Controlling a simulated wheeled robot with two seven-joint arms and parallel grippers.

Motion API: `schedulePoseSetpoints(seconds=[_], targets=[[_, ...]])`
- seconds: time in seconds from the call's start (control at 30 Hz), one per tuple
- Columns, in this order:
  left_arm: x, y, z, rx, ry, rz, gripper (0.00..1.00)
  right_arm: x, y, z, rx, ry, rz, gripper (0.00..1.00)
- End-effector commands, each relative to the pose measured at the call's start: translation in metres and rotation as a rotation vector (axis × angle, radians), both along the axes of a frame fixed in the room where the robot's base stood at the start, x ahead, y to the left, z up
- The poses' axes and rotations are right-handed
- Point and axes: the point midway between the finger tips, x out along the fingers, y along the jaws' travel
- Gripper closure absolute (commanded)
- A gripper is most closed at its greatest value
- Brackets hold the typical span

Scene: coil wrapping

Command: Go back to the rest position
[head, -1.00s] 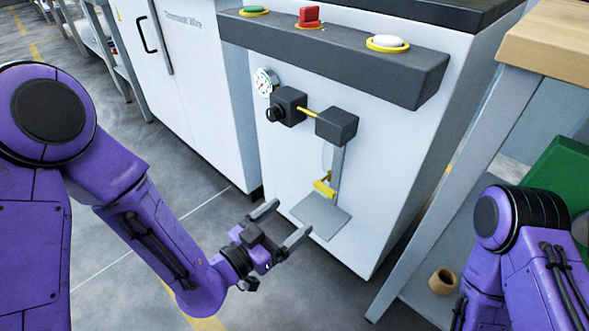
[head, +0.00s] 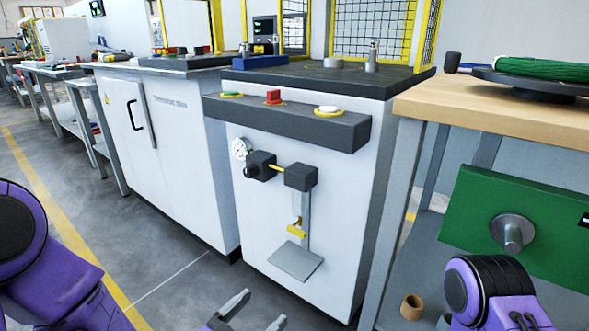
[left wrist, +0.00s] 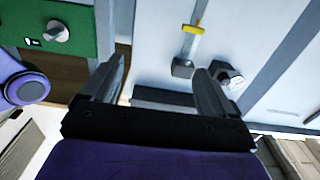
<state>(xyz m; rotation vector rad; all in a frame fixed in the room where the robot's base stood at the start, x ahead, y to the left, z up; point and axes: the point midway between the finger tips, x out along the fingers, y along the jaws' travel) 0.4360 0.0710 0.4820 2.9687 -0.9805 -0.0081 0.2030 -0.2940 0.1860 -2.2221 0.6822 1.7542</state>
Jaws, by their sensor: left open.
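My left gripper (head: 256,312) is at the bottom edge of the head view, with only its fingertips and a bit of its body showing. Its fingers are apart and nothing is between them. In the left wrist view the same gripper (left wrist: 160,78) shows two spread, empty fingers in front of the white machine. My right arm shows at the lower right of the head view, but its gripper is out of the picture.
At right is a wood-topped table (head: 500,115) with a green coil (head: 545,68); below are a green panel (head: 480,210) and a brown ring (head: 411,307). Floor is clear at left.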

Motion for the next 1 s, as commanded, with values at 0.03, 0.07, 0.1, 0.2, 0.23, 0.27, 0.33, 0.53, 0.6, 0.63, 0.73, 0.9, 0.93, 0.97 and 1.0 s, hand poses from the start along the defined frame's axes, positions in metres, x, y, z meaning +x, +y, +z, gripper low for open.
schedulePoseSetpoints(seconds=[0.03,0.07,0.1,0.2,0.23,0.27,0.33,0.53,0.6,0.63,0.73,0.9,0.93,0.97,1.0], targets=[[0.000,0.001,0.000,0.000,0.000,0.001,0.13,0.000,0.000,0.000,0.000,0.000,0.000,0.57],[0.000,0.001,-0.001,0.001,0.003,0.003,0.13,0.000,0.000,0.000,0.000,0.000,0.000,0.57],[0.000,0.005,-0.009,0.006,0.031,0.017,0.13,0.000,0.000,0.000,0.000,-0.001,-0.001,0.57],[-0.001,0.013,-0.025,0.016,0.090,0.048,0.13,0.000,0.000,0.000,-0.001,-0.002,-0.001,0.57],[-0.002,0.017,-0.030,0.017,0.110,0.058,0.13,0.000,0.000,0.000,-0.001,-0.002,-0.002,0.57],[-0.003,0.020,-0.035,0.019,0.130,0.069,0.13,0.000,0.000,0.000,-0.001,-0.002,-0.002,0.57],[-0.004,0.026,-0.048,0.027,0.176,0.092,0.13,0.000,0.000,0.000,-0.001,-0.003,-0.003,0.57],[-0.015,0.050,-0.097,0.052,0.361,0.186,0.13,0.001,0.000,0.001,-0.002,-0.006,-0.004,0.57],[-0.023,0.062,-0.120,0.064,0.449,0.234,0.13,0.001,0.000,0.001,-0.002,-0.008,-0.006,0.57],[-0.027,0.068,-0.130,0.068,0.490,0.258,0.13,0.001,0.000,0.001,-0.002,-0.008,-0.006,0.57],[-0.046,0.089,-0.165,0.088,0.634,0.346,0.13,0.001,0.000,0.001,-0.004,-0.010,-0.008,0.57],[-0.099,0.136,-0.228,0.121,0.916,0.555,0.13,0.002,0.000,0.002,-0.006,-0.016,-0.012,0.57],[-0.111,0.145,-0.238,0.127,0.967,0.597,0.13,0.002,0.000,0.002,-0.007,-0.017,-0.013,0.57],[-0.123,0.154,-0.247,0.134,1.015,0.642,0.13,0.002,0.000,0.002,-0.007,-0.019,-0.014,0.57],[-0.139,0.166,-0.257,0.141,1.077,0.701,0.13,0.002,0.000,0.003,-0.007,-0.020,-0.015,0.57]])
